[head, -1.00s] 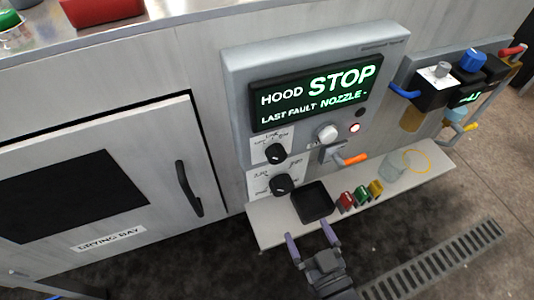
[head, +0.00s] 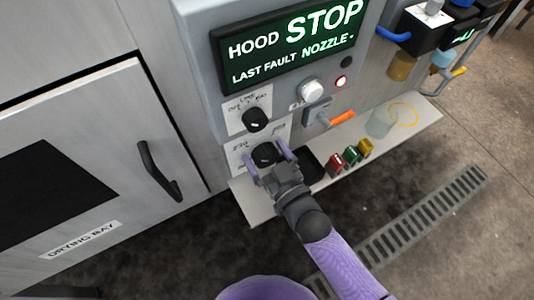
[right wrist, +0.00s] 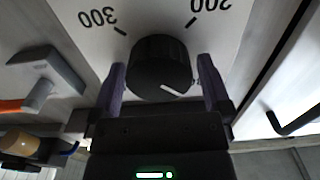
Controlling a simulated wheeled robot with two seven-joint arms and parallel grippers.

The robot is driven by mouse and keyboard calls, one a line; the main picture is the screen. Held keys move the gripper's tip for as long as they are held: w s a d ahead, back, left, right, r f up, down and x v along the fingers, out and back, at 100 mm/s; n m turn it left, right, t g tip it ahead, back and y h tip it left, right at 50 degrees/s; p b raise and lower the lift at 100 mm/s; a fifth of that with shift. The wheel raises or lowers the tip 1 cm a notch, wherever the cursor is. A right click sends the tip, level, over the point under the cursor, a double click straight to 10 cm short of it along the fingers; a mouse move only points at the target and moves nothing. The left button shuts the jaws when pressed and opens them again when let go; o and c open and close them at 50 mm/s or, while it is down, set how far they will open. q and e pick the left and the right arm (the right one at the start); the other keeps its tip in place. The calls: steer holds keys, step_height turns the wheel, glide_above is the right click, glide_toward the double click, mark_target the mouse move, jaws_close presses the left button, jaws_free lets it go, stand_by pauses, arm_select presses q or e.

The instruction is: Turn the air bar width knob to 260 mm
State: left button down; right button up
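The air bar width knob (head: 264,154) is black and round, the lower of two knobs on the panel. It also shows large in the right wrist view (right wrist: 160,65), on a white plate with 200 and 300 marks seen upside down. Its white pointer line is at lower right there, away from both numbers. My right gripper (head: 267,157) is open with one purple finger on each side of the knob. The right wrist view shows the fingers (right wrist: 162,78) flanking it; I cannot tell whether they touch. My left gripper is not in view.
Above is another black knob (head: 254,120), and a screen (head: 290,45) reading HOOD STOP. A white knob (head: 312,90) and orange-tipped lever (head: 337,118) are to the right. A shelf (head: 250,205) below holds a black tray (head: 312,167). The drying bay door handle (head: 157,172) is at left.

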steer(key=c, duration=1.1)
